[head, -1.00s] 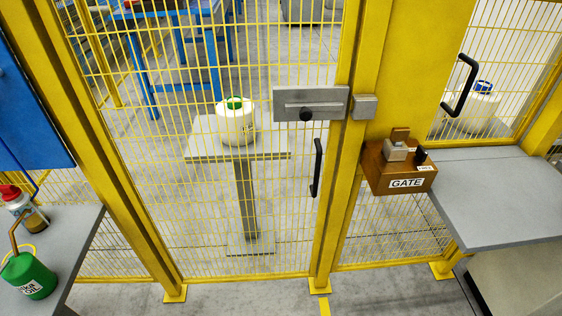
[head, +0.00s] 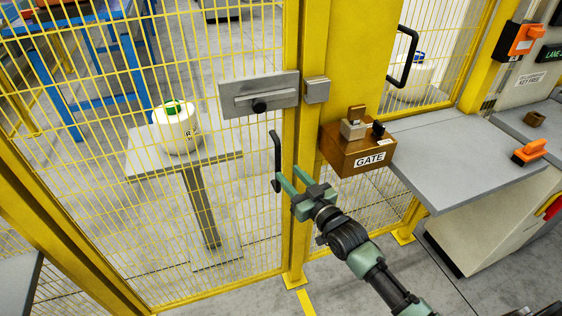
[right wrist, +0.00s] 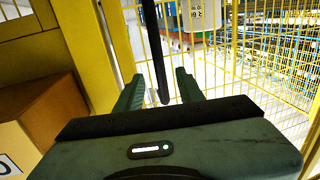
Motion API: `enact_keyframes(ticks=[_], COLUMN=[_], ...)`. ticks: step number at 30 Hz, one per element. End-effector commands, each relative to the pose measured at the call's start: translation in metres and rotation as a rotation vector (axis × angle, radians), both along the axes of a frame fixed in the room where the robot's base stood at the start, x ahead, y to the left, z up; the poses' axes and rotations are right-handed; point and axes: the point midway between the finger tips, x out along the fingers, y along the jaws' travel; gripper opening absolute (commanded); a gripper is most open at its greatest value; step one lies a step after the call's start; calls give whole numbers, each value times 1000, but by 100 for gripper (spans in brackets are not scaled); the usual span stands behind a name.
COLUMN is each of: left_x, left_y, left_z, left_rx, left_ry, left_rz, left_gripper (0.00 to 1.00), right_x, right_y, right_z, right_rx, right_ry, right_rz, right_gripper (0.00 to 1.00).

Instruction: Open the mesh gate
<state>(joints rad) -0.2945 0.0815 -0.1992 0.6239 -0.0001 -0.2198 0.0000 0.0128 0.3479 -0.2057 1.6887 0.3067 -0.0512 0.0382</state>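The yellow mesh gate (head: 215,268) stands closed against the yellow post (head: 300,150) in the head view. Its black vertical handle (head: 276,150) is near that post. Above the handle is a grey latch plate (head: 235,87) with a black knob (head: 259,106), and a grey block (head: 316,90) sits on the post beside it. My right gripper (head: 289,180) is open at the handle's lower end. In the right wrist view the handle (right wrist: 152,45) shows between the open fingers (right wrist: 160,88); contact cannot be told. My left gripper is out of view.
A brown box marked GATE (head: 345,157) is mounted right of the post. Behind the mesh, a white bobbin (head: 175,132) stands on a pedestal (head: 208,164).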

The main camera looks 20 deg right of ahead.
Motion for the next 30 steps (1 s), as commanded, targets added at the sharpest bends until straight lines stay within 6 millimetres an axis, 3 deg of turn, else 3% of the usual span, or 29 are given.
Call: enact_keyframes(ticks=[12, 18, 25, 26, 30], left_x=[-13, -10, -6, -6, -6], left_y=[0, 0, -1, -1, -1], left_z=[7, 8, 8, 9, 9], left_rx=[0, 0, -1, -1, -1], left_ry=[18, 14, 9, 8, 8], left_rz=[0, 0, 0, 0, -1], left_gripper=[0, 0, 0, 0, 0], right_x=[59, 72, 73, 73, 73], right_y=[14, 17, 17, 17, 17], right_z=[1, -1, -1, -1, -1], right_rx=[0, 0, 0, 0, 0], right_ry=[1, 2, 2, 2, 2], right_rz=[-1, -1, 0, 0, -1], right_gripper=[38, 38, 38, 35, 0])
